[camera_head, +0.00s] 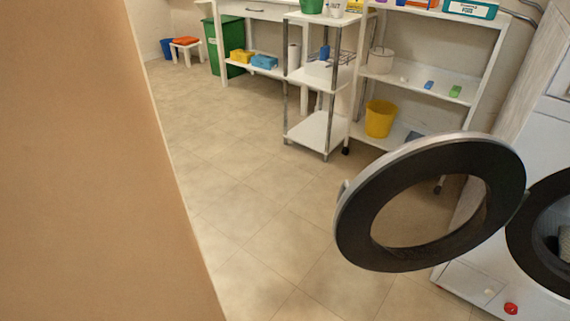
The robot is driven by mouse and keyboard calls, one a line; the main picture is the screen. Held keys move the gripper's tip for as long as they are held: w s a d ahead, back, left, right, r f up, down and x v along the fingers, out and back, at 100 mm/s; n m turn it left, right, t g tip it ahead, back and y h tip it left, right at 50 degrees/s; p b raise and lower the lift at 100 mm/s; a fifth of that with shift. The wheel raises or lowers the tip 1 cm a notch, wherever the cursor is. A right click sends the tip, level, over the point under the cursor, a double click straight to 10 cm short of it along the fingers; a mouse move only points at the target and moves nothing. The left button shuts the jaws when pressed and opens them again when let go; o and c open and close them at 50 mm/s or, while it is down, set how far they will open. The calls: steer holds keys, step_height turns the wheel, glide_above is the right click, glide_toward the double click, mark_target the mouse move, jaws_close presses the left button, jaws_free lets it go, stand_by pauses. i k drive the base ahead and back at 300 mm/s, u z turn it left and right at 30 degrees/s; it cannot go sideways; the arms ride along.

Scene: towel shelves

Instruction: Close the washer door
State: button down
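The washer door (357,231) is a round ring, black on its face with a light grey rim, and an open middle through which the floor shows. It stands wide open, swung out to the left of the washer. The washer (470,278) is a white machine at the right edge, partly cut off by the frame. Its round dark opening (522,240) shows, with something light-coloured inside. The door meets the washer at its right side, near the opening. My gripper is not in view.
A tan wall (90,170) fills the left side. The tiled floor (240,200) between wall and washer is clear. Behind the door stand a white wheeled cart (318,130) and white shelves (410,85) with a yellow bucket (380,119). A green bin (222,48) stands farther back.

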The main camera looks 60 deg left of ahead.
mark_target(489, 158)
steer(key=u, duration=0.15)
steer(key=k, duration=0.4)
steer(key=u, duration=0.45)
steer(key=i, duration=0.75)
steer(key=u, duration=0.45)
